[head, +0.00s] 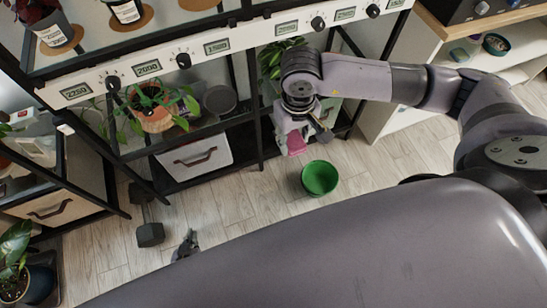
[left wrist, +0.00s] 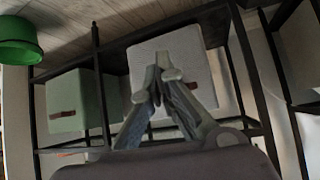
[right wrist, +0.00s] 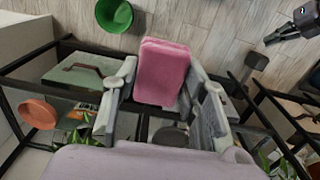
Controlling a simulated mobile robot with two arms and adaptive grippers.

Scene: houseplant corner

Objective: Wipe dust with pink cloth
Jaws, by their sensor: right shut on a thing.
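The pink cloth (right wrist: 163,72) is a thick folded pad between the fingers of my right gripper (right wrist: 160,82), which is shut on it. In the head view the pink cloth (head: 296,143) hangs below my right gripper (head: 297,127), in front of the black shelf rack. My left gripper (head: 187,242) is low over the floor at the bottom of the head view. In the left wrist view its fingertips (left wrist: 160,75) meet with nothing between them. I cannot make out any dust in these views.
A green bucket (head: 319,178) stands on the wooden floor right of the cloth. A potted plant (head: 155,108) and a grey pot (head: 220,99) sit on the rack's shelf, above a white bin (head: 195,157). A dumbbell (head: 150,235) lies on the floor. A white cabinet (head: 402,95) stands at right.

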